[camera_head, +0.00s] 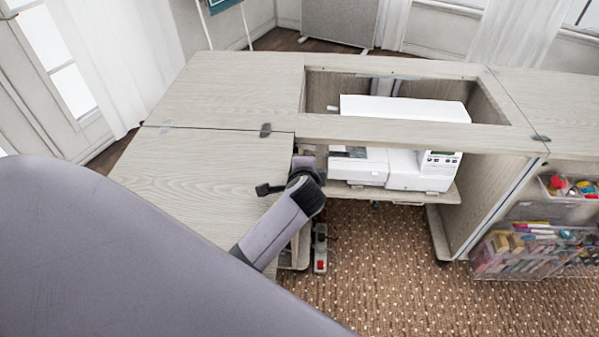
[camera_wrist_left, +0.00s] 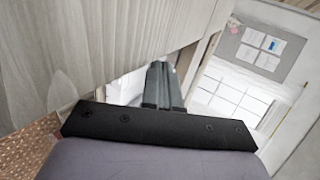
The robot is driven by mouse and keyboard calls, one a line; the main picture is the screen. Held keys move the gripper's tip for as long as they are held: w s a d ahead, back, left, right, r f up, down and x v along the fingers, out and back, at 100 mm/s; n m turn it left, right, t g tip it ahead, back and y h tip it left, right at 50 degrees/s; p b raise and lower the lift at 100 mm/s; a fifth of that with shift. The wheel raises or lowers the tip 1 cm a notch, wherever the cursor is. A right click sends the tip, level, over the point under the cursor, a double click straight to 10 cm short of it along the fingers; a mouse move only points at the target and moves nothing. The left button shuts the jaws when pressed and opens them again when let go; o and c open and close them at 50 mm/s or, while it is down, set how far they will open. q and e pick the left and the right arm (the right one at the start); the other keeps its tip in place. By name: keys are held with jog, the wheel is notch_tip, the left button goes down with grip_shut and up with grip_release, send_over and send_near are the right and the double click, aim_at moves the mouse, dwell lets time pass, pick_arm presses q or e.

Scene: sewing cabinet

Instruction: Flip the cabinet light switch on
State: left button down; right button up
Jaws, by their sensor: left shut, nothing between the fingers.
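The cabinet (camera_head: 215,95) is a pale wood sewing cabinet with a cut-out top and an open front. I cannot make out its light switch in either view. My left gripper, shut and empty, shows in the wrist view (camera_wrist_left: 160,70) with its fingers pointing along a pale wood panel (camera_wrist_left: 110,40). The fingertips are mostly hidden there. My right gripper is not in view.
A white sewing machine (camera_head: 410,165) stands on a shelf inside the cabinet. A power strip (camera_head: 320,250) with a red part is low beside my arm. Clear bins (camera_head: 520,250) of supplies hang at right. The carpet (camera_head: 400,285) in front is clear.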

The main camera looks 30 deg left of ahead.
pick_arm(q)
jog(key=a+v, duration=0.1)
jog(key=v, duration=0.5)
jog(key=shift+s+p, duration=0.4)
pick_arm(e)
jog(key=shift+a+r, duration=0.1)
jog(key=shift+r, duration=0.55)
pick_arm(q)
jog(key=shift+d, duration=0.15)
